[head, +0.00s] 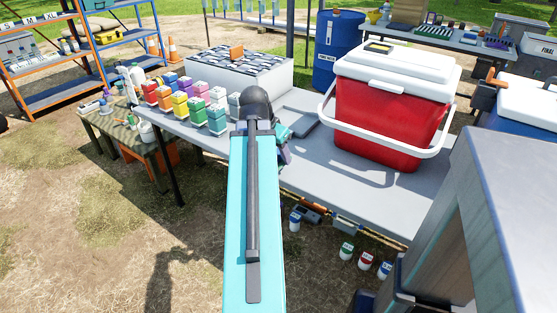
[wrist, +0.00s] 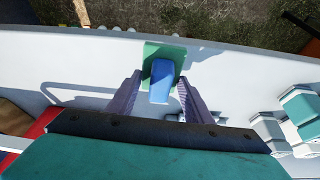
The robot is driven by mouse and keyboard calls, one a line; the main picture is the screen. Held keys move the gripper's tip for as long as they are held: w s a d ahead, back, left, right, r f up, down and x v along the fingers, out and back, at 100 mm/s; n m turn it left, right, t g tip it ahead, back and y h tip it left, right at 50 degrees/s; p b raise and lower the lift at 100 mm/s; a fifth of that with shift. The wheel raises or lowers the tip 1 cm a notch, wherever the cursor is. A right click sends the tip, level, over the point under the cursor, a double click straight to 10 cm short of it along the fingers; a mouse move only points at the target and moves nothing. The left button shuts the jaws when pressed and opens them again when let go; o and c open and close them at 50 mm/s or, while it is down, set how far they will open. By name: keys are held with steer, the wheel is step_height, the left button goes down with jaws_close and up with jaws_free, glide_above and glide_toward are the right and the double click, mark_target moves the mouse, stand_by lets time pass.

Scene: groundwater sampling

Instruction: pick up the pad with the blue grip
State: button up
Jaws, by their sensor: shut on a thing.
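The pad (wrist: 176,50) is a green square with a blue grip (wrist: 161,80) standing on it, seen in the wrist view over the pale table top. My gripper (wrist: 159,84) has one finger on each side of the blue grip and is shut on it. I cannot tell whether the pad touches the table or is just above it. In the head view my own arm covers most of the gripper, and the pad cannot be made out there.
A red cooler (head: 385,122) with a white lid stands to the right on the grey table (head: 340,178). Several coloured bottles (head: 180,106) stand at the left, in front of a pale box (head: 226,75). A flat grey plate (head: 295,123) lies between my arm and the cooler.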

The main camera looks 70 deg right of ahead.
mark_target(280, 165)
steer(key=shift+s+a+f+b, duration=0.15)
steer(key=shift+a+b, duration=0.3)
steer(key=shift+b, duration=2.55)
steer(key=a+b, duration=0.1)
steer(key=b, duration=0.2)
steer(key=shift+s, duration=0.15)
steer(key=shift+s+a+b, duration=0.1)
steer(key=shift+a+b, duration=0.1)
steer(key=shift+b, duration=0.75)
steer(key=shift+s+a+r, duration=0.2)
steer(key=shift+a+r, duration=0.1)
steer(key=shift+a, duration=0.25)
steer(key=shift+s+a+p, duration=0.25)
steer(key=shift+a+p, duration=0.1)
steer(key=shift+a, duration=0.45)
